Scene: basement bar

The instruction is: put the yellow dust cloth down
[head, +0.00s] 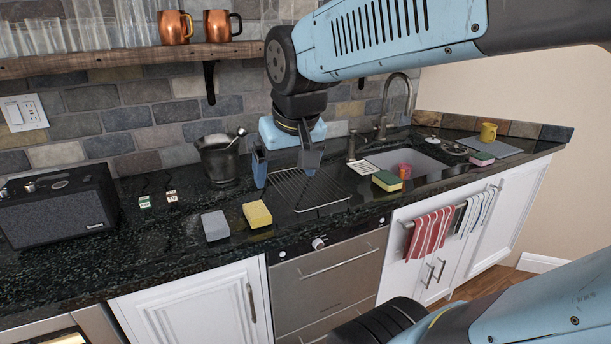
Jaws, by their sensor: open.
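A yellow block-like piece (257,214), which looks like the folded yellow dust cloth, lies on the dark counter in front of the wire rack. I cannot tell for sure whether it is cloth or sponge. My gripper (284,173) points down over the rack's back left part, behind and a little right of the yellow piece. Its two fingers are spread wide, with nothing seen between them. The gripper and the yellow piece are apart.
A grey block (215,225) lies just left of the yellow piece. A wire rack (318,207) is under my gripper. A dark ice bucket (219,160) and a black radio (58,208) stand left. A green-and-yellow sponge (387,181) lies by the sink (425,163). The front left counter is clear.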

